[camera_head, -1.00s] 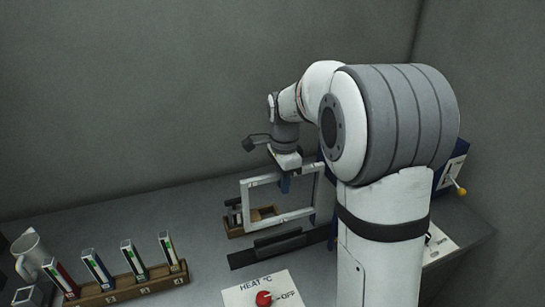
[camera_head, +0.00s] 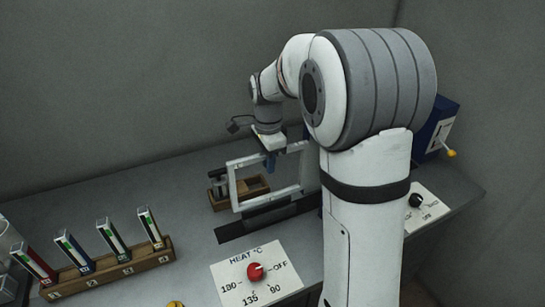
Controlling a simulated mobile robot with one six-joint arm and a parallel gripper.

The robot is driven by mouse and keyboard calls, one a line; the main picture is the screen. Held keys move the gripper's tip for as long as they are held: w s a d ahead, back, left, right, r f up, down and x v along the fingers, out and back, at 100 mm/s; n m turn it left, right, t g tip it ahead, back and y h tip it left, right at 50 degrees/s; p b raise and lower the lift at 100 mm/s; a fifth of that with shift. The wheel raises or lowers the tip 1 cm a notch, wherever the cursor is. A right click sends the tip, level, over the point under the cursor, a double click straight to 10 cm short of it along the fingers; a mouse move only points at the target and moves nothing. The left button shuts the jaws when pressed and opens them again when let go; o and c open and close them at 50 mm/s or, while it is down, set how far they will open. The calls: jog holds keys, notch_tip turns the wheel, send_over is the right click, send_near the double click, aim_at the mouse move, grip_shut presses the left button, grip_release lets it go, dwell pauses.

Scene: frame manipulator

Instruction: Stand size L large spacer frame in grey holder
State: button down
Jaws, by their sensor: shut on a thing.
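The large spacer frame (camera_head: 233,186) is a pale rectangular open frame, standing upright. The holder (camera_head: 232,234) is a long, dark grey bar on the bench directly below the frame. The frame's lower bar is close over the holder's raised part; I cannot tell whether it touches or sits in it. My arm hides the holder's right end and covers the frame's right side closely.
A wooden tray (camera_head: 222,204) with small parts stands behind the frame. A heat panel with a red knob (camera_head: 254,271) lies in front. A blue box (camera_head: 437,128) is at right.

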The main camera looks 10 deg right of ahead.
jog(key=b, duration=0.4)
send_over(269, 195)
jog(key=shift+f, duration=3.55)
jog(key=c, duration=1.3)
grip_release()
notch_tip(269, 195, up, 8)
jog(key=shift+f, duration=0.2)
jog(key=shift+s+r, duration=0.15)
jog(key=s+f+n+t, duration=0.1)
jog(key=s+n, duration=0.4)
jog(key=s, duration=0.3)
jog(key=s+f+n+t, duration=0.1)
jog(key=s+n, duration=0.4)
jog(key=s, duration=0.2)
jog(key=s+d+f+n, duration=0.1)
jog(key=s+n, duration=0.4)
jog(key=s, duration=0.3)
jog(key=shift+s+d+n+t, duration=0.1)
jog(key=shift+s+n+t, duration=0.25)
jog(key=shift+n+t, duration=0.05)
